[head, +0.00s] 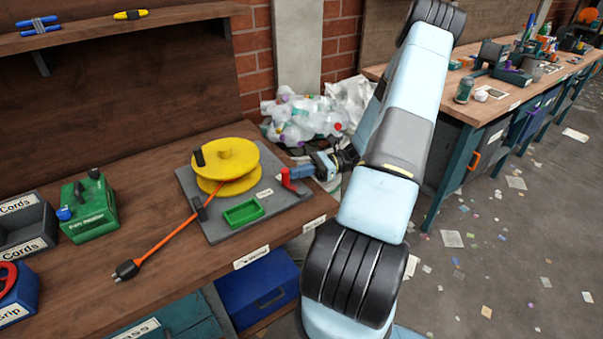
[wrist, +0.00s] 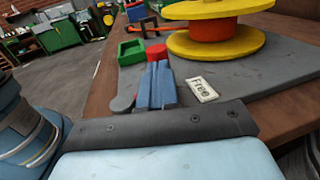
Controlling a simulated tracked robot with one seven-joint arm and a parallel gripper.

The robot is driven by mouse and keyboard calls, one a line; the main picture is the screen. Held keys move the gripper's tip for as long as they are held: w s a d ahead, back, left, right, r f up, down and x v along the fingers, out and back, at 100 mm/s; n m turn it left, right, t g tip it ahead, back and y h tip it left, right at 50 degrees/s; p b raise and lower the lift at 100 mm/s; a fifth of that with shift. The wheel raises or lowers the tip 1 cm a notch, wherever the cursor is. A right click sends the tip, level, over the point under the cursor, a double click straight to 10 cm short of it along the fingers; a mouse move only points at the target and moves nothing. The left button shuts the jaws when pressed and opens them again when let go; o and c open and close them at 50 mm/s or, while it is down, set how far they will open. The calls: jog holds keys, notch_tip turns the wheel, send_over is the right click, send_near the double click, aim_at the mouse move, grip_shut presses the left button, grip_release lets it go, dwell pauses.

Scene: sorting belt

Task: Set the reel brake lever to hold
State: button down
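The cord reel (head: 226,160) is yellow with a red hub and stands on a grey base plate (head: 215,222). A "Free" label (wrist: 202,90) lies on the plate right of the fingers. Another small label (head: 265,193) is unreadable. The lever's lower part is hidden.
A green tray (head: 243,212) is on the plate beside the lever. An orange cord (head: 166,237) runs to a black plug on the wooden bench. A green container (head: 89,207) and cord bins stand left. Clear bags (head: 305,118) lie behind my arm.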

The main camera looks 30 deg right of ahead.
aim_at(290, 183)
jog(key=n+g, duration=0.1)
jog(key=g, duration=0.1)
jog(key=a+n+g, duration=0.1)
jog(key=n+g, duration=0.1)
jog(key=g, duration=0.1)
jog(key=a+n+g, duration=0.1)
jog(key=g, duration=0.1)
jog(key=shift+w+a+n, duration=0.15)
jog(key=shift+w+n, duration=0.1)
jog(key=shift+n, duration=0.15)
jog(key=shift+s+a+g, duration=0.1)
jog(key=shift+a+g, duration=0.1)
jog(key=shift+g, duration=0.2)
jog(key=shift+a, duration=0.2)
jog(key=w+v, duration=0.1)
jog(key=v, duration=1.3)
jog(key=shift+a, duration=0.1)
